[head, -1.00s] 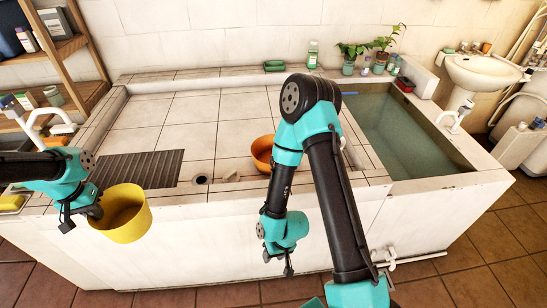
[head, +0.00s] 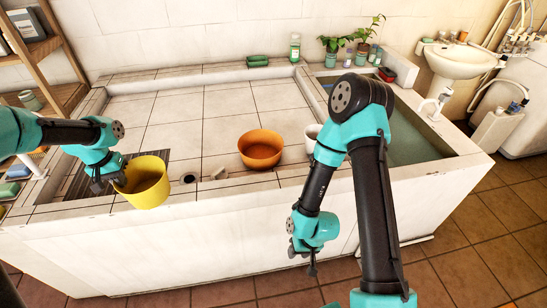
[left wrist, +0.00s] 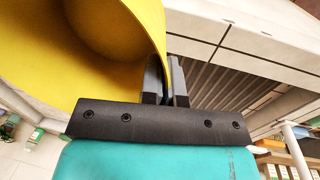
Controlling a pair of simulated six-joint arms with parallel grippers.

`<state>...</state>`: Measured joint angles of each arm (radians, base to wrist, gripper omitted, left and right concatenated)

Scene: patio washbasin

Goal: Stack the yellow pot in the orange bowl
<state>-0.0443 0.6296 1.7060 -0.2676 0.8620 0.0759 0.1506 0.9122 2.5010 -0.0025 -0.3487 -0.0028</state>
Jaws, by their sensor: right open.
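The yellow pot (head: 147,183) is held upright by my left gripper (head: 120,182) near the front edge of the basin counter at the left. In the left wrist view the pot's wall (left wrist: 110,70) lies between the two fingers (left wrist: 166,82), which are shut on its rim. The orange bowl (head: 261,150) sits upright on the tiled counter, to the right of the pot and apart from it. Its inside looks empty. My right gripper (head: 303,258) hangs in front of the counter's front wall, open and empty, with its fingers small in view.
A white cup (head: 313,138) stands right of the bowl, partly behind my right arm. A drain hole (head: 188,178) and a small pale piece (head: 219,173) lie between pot and bowl. A water-filled trough (head: 412,140) is at the right. Tiles behind the bowl are clear.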

